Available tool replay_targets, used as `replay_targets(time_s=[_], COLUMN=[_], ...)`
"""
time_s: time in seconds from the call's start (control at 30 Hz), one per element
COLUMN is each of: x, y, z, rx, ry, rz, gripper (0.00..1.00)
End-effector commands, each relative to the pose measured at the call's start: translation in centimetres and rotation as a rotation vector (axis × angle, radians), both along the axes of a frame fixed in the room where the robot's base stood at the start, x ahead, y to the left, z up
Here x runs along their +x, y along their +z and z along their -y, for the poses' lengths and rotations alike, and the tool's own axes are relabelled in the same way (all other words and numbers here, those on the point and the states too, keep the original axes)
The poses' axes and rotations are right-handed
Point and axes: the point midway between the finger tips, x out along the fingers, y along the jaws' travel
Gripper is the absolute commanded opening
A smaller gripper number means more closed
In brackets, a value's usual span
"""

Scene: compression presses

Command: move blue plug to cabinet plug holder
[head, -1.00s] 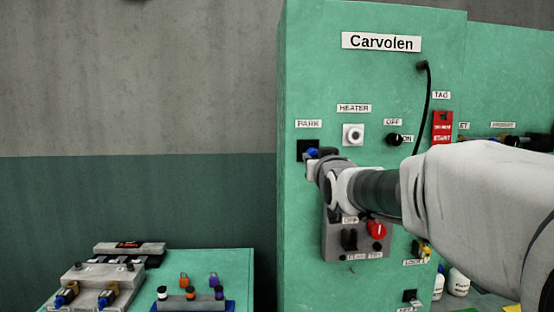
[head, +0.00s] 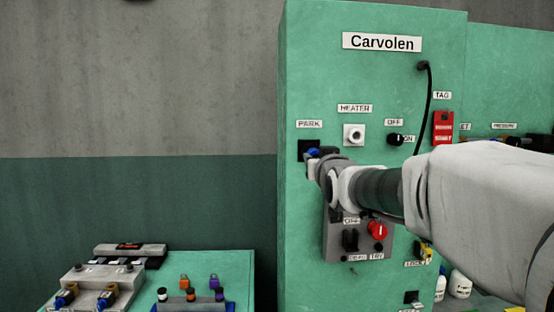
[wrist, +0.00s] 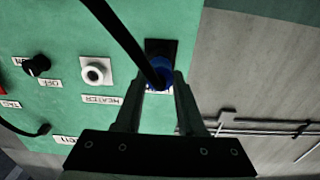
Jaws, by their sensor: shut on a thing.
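The blue plug (wrist: 160,75) is between the fingers of my gripper (wrist: 158,84) in the wrist view, with a black cable running from it to the upper left. It lies at the black PARK holder (wrist: 160,48) on the green cabinet. In the head view a bit of the blue plug (head: 313,153) shows beside my gripper (head: 313,166), in front of the PARK holder (head: 303,147). My gripper is shut on the plug. The fingers and cable hide how deep the plug sits in the holder.
The cabinet (head: 370,90) carries a white HEATER socket (head: 354,135), a black knob (head: 396,139), a red tag (head: 443,128) and a grey switch box (head: 335,236) below my wrist. A low green table (head: 235,275) with grey fixtures stands at the lower left.

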Motion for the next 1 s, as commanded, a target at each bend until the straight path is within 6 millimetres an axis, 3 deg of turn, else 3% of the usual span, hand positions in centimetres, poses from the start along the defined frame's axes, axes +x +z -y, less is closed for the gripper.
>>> replay_targets(time_s=[1.0], x=[1.1], y=[0.0], z=[0.0], rx=[0.0], ry=[0.0], rz=[0.001], gripper=[0.0])
